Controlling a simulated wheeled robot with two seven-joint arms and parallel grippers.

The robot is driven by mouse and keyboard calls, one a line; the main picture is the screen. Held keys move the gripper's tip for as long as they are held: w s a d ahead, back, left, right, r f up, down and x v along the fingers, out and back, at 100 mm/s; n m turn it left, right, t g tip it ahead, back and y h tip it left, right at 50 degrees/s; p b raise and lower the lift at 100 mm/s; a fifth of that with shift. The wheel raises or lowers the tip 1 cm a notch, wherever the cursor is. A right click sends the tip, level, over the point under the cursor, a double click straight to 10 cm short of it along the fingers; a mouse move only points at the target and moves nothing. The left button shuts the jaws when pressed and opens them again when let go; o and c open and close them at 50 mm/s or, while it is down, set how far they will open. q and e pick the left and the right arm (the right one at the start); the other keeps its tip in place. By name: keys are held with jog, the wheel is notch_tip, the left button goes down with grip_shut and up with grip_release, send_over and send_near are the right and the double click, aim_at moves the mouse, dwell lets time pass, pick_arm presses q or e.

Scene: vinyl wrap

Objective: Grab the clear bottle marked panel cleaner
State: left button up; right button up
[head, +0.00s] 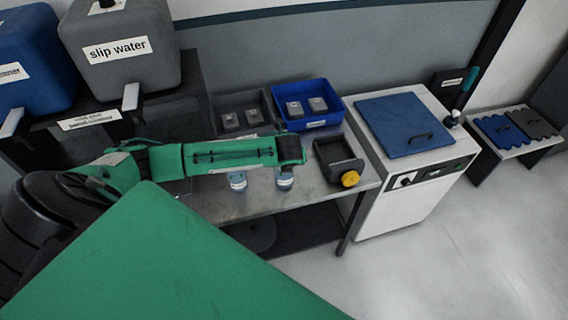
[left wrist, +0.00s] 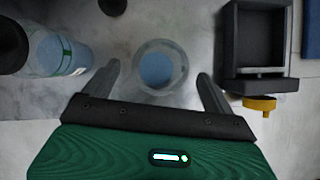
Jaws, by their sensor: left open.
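Two clear bottles with bluish contents stand on the metal table. One is the left bottle (head: 237,181); the other is the right bottle (head: 284,179). Their labels are too small to read in the head view, so I cannot tell which is marked panel cleaner. My left gripper (left wrist: 157,73) is open, pointing down, with the right bottle (left wrist: 160,62) between and slightly beyond its fingertips. The left bottle (left wrist: 62,52), with a green-striped label, is outside the left finger. In the head view the left wrist is above the right bottle and partly hides it. My right gripper is not in view.
A black holder (head: 335,158) with a yellow knob (head: 350,179) stands right of the bottles. A grey bin (head: 262,98) and a blue bin (head: 333,97) are behind. Large jugs, including a grey slip water jug (head: 125,65), stand at left. A white cabinet (head: 400,200) is at right.

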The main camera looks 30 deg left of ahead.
pick_arm(q)
jog(key=p+x, duration=0.1)
jog(key=x, duration=0.2)
jog(key=shift+a+f, duration=0.1)
jog(key=shift+f, duration=0.2)
jog(key=shift+w, duration=0.1)
jog(key=c, duration=1.2)
jog(key=shift+r, duration=0.1)
